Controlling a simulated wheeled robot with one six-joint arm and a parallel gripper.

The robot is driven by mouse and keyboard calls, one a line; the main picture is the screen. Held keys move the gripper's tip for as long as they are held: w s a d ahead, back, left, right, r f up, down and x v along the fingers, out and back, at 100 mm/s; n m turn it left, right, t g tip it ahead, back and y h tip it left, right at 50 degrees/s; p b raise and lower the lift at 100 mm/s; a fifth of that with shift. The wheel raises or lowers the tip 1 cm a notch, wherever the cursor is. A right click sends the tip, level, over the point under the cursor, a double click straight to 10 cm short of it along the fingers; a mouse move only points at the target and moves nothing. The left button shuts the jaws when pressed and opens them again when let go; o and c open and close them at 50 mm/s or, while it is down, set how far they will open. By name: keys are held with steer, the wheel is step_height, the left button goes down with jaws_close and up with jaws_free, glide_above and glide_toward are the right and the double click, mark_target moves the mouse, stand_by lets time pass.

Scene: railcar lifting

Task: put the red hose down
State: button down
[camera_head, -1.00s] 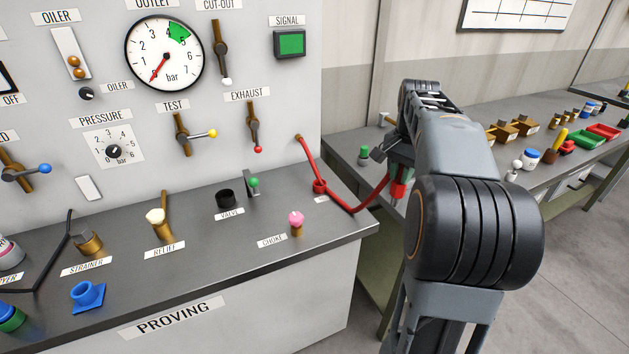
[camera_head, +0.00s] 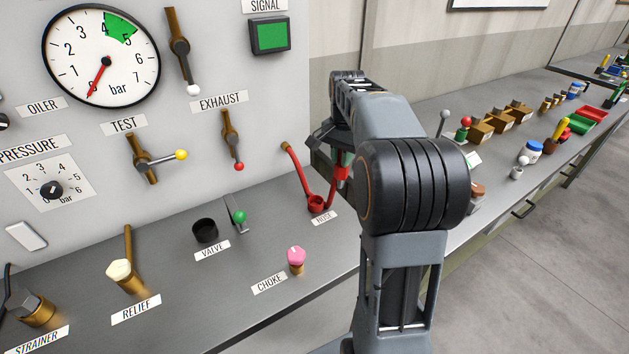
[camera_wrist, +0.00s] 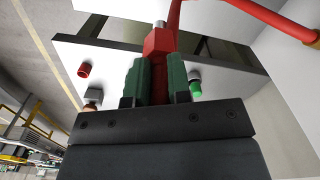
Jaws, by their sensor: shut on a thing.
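My gripper (camera_head: 342,162) is shut on the red end of the red hose (camera_head: 293,165) and holds it above the right end of the bench. In the wrist view the green finger pads (camera_wrist: 157,82) close on both sides of the hose's red end block (camera_wrist: 159,42). The hose runs from a brass fitting on the panel down to the bench top and back up to my gripper. A small red cup (camera_head: 315,204) stands on the bench behind the HOSE label (camera_head: 323,218). The hose passes close to this cup; I cannot tell whether they touch.
On the bench (camera_head: 240,290) to the left stand a green-knobbed lever (camera_head: 238,216), a black valve cup (camera_head: 205,230) and a pink choke knob (camera_head: 296,256).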

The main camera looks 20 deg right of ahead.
steer(key=w+a+f, duration=0.5)
steer(key=f, duration=0.4)
steer(key=shift+f+p, duration=0.35)
steer(key=shift+f, duration=0.05)
steer(key=shift+f, duration=0.15)
steer(key=c, duration=1.1)
jaws_free()
steer(key=shift+o, duration=0.2)
